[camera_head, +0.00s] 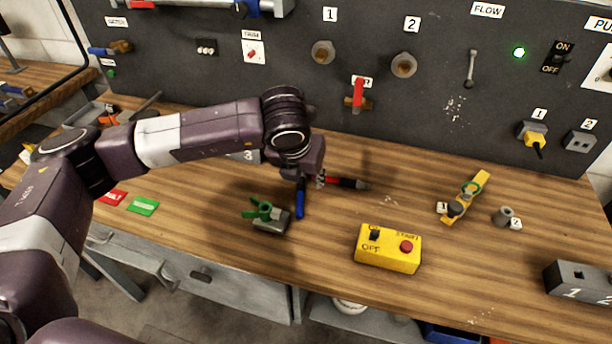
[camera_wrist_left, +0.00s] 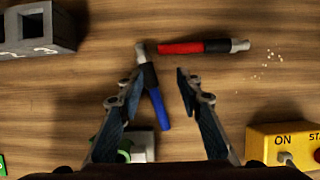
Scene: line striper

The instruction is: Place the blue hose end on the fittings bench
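The blue hose end (camera_wrist_left: 158,110) has a dark collar and lies on or just above the wooden bench (camera_head: 330,250); the height is hard to judge. It also shows in the head view (camera_head: 299,204) below my left gripper (camera_head: 304,182). In the left wrist view my left gripper (camera_wrist_left: 159,78) is open, with one finger on each side of the blue hose end and gaps visible. A red hose end (camera_wrist_left: 195,47) with black and metal parts lies just beyond the fingertips. My right gripper is not in view. No label marks which surface is the fittings bench.
A green clamp on a grey block (camera_head: 270,218) stands close to the left gripper. A yellow switch box (camera_head: 388,249) is to the right. A grey block marked 3 (camera_wrist_left: 38,30) is at the upper left of the wrist view. A dark panel (camera_head: 200,75) closes the back. Bench between is clear.

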